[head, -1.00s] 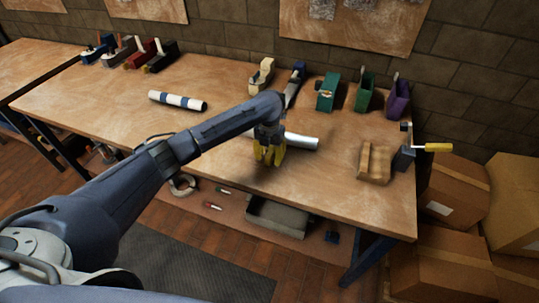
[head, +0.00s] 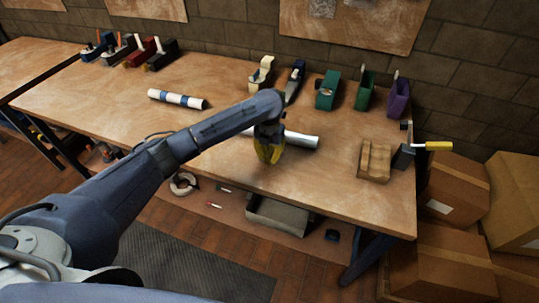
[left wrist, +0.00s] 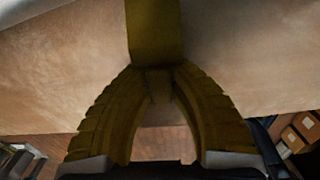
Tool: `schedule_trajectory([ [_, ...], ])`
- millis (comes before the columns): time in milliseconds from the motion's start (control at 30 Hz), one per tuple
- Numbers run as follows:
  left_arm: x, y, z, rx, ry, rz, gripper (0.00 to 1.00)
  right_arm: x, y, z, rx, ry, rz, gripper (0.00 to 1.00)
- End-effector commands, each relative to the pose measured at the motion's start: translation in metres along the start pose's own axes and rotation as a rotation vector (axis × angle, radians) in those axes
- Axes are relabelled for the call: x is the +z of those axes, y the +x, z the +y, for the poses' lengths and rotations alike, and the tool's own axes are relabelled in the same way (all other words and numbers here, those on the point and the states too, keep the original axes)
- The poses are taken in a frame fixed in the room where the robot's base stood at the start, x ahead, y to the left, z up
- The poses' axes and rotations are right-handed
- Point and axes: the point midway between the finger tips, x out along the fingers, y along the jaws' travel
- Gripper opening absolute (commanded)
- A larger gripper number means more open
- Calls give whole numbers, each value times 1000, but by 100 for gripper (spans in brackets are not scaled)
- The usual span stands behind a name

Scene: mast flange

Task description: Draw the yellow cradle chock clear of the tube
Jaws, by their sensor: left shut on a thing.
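The silver-white tube (head: 303,140) lies on the bench, partly hidden behind my left gripper. My left gripper (head: 268,158) points down at the near side of the tube, its yellow fingers drawn together. In the left wrist view the fingers (left wrist: 160,78) are shut on the end of the yellow cradle chock (left wrist: 155,32), a flat yellow bar running up out of the picture. In the head view the chock cannot be told apart from the yellow fingers. Whether the chock touches the tube is hidden. My right gripper is not in view.
A blue-and-white banded roll (head: 178,99) lies to the left. The bench's front edge is close to the gripper.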

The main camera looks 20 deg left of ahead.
Motion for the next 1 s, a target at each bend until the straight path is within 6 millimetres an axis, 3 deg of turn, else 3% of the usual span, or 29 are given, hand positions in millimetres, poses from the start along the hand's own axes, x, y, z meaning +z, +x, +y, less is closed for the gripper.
schedule_trajectory([
  [867, -22, -1, -3, 0, 1, 0, 0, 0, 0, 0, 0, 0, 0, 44],
  [900, -23, -1, -3, 0, 1, 0, 21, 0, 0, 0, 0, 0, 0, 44],
  [1000, -22, -1, -3, 0, 0, 0, 33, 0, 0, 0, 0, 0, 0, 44],
])
